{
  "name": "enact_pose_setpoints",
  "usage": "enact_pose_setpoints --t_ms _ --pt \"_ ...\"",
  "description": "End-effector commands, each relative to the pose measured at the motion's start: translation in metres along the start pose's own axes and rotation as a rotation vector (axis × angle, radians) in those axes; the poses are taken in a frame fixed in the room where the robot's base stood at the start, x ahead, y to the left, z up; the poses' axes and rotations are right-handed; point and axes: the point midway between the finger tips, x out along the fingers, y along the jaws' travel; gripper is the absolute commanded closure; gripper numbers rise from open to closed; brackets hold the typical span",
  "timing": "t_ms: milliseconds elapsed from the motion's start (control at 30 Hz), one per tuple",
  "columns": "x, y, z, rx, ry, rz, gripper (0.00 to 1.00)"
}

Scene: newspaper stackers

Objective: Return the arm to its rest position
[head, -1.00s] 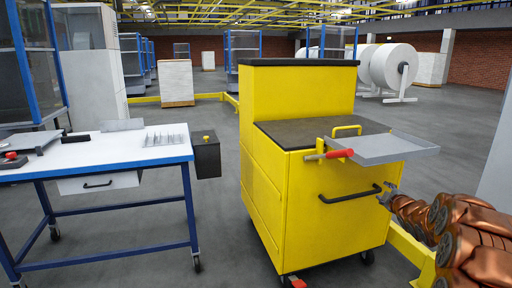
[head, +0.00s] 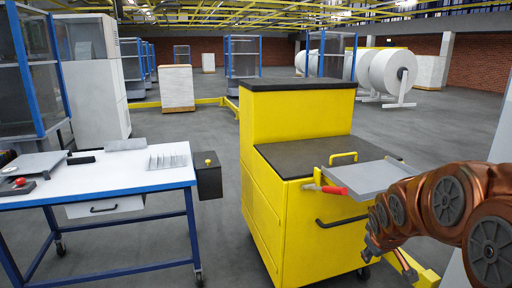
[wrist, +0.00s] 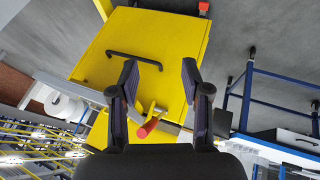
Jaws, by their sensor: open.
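My gripper (head: 372,246) is low at the right of the head view, in front of the lower right of the yellow cabinet. My copper-coloured arm (head: 425,205) reaches in from the right edge and covers part of the cabinet's grey side tray (head: 358,176). In the wrist view my gripper (wrist: 159,72) has its two dark fingers spread with nothing between them. The yellow cabinet front (wrist: 150,40) with its black handle (wrist: 133,60) lies beyond the fingers. I cannot tell the exact gap to it.
The yellow cabinet (head: 290,220) has a red grip (head: 334,190) by its tray. A white-topped blue table (head: 100,182) stands left, with a black box (head: 209,178) on its end. A yellow floor rail (head: 415,270) runs at lower right. Open floor lies behind.

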Motion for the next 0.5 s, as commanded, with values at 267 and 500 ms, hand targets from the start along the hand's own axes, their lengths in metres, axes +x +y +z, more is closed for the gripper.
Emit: enact_pose_setpoints --t_ms 267,500 --pt "-0.101 -0.062 0.07 0.129 -0.218 -0.128 0.53" --pt "-0.183 -0.116 0.138 0.225 -0.418 -0.232 0.53"
